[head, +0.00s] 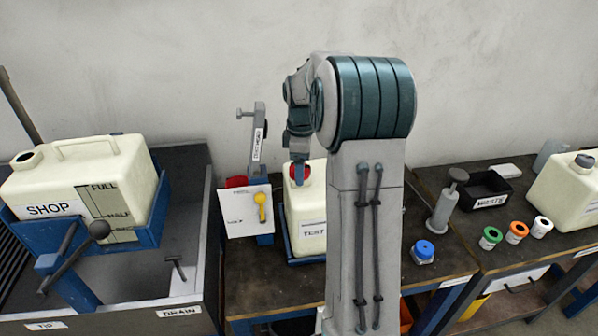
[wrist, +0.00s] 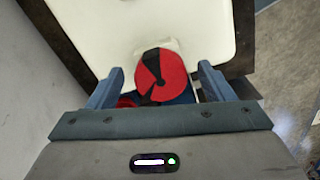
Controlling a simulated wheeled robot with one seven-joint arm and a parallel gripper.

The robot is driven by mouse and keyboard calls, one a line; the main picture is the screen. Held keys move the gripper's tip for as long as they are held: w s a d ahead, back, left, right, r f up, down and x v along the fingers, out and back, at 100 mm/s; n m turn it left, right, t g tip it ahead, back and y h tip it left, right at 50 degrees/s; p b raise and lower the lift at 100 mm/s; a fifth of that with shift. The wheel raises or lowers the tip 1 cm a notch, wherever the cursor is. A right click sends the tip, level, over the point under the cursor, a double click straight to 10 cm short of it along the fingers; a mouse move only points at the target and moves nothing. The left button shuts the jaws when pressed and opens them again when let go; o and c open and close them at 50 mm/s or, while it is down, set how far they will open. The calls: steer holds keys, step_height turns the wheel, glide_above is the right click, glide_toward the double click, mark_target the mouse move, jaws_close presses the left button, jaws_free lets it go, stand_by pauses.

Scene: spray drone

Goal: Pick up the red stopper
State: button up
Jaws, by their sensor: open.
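A round red stopper (wrist: 172,68) sits on top of the cream TEST container (head: 312,225), and it also shows in the head view (head: 291,171), partly hidden by my gripper. Dark shadow wedges cross its face in the wrist view. My gripper (wrist: 161,76) is open, with one finger on each side of the stopper and a gap between. In the head view my gripper (head: 299,178) points down over it. I cannot tell whether a finger touches it. Another red item (head: 236,182) is left of the container, behind a white card.
The white card (head: 240,218) with a yellow tag and an upright grey stand (head: 259,140) are close on the left. The SHOP container (head: 75,185) stands farther left. A blue-capped item (head: 424,250), several coloured rings and a black WASTE tray (head: 487,188) are on the right.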

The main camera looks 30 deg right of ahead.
steer(key=shift+f, duration=0.15)
steer(key=c, duration=1.1)
